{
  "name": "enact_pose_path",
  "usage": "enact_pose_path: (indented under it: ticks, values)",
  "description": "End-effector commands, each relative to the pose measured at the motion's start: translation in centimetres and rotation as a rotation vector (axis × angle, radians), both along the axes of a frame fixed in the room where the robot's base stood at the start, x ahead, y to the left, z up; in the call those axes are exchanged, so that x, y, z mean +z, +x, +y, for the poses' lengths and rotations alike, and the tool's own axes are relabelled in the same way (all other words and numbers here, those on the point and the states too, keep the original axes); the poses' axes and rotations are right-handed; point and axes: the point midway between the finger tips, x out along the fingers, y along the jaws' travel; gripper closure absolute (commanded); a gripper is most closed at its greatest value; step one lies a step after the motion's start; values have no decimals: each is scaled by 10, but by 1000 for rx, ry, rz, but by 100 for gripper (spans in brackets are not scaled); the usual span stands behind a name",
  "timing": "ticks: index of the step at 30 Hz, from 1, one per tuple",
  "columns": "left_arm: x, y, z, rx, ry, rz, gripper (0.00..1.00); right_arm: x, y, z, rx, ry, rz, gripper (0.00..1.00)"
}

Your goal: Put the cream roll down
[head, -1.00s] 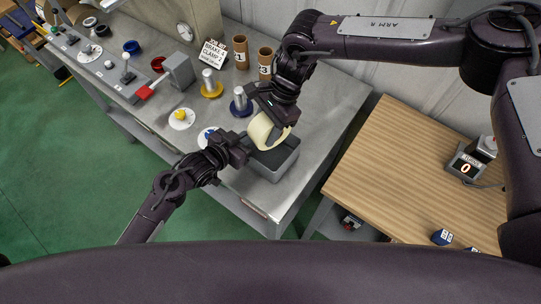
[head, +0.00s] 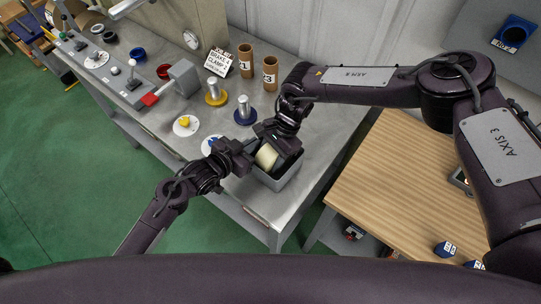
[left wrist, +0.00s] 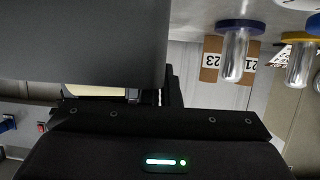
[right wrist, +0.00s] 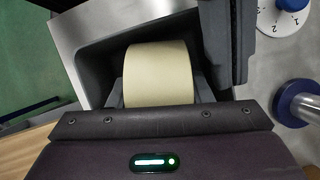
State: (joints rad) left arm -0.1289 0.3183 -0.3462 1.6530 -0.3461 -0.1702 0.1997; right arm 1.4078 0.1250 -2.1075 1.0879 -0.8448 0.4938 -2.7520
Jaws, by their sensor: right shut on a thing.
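The cream roll (head: 266,156) sits low inside the open grey bin (head: 278,184) at the near end of the steel bench. My right gripper (head: 277,145) is shut on the roll. In the right wrist view the roll (right wrist: 158,75) is between the fingers, within the walls of the bin (right wrist: 85,48). I cannot tell whether it touches the floor of the bin. My left gripper (head: 243,153) is close to the left side of the bin. In the left wrist view a dark grey block hides most of the front, with a cream strip (left wrist: 95,90) below it. The left fingers are mostly hidden.
A blue-based metal post (head: 245,111) and a yellow-based post (head: 215,92) stand behind the bin. Two brown tubes (head: 270,74) and a sign (head: 218,60) stand farther back. A wooden table (head: 375,195) is at the right, with a gap before it.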

Motion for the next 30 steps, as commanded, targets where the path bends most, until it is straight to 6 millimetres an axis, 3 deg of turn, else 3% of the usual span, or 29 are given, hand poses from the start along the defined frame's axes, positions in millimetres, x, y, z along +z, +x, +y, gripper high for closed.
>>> enact_pose_path:
  ticks: [6,7,8,20,30]
  values:
    - [0,0,0,0,1,1,100,-2,0,0,0,1,-1,85]
    - [0,0,0,0,1,1,100,-2,0,0,0,0,0,51]
    - [0,0,0,0,1,1,100,-2,0,0,0,0,0,47]
    - [0,0,0,0,1,1,100,6,3,-2,-1,0,-3,45]
    - [0,0,0,0,1,1,100,68,21,-23,-1,-1,-4,45]
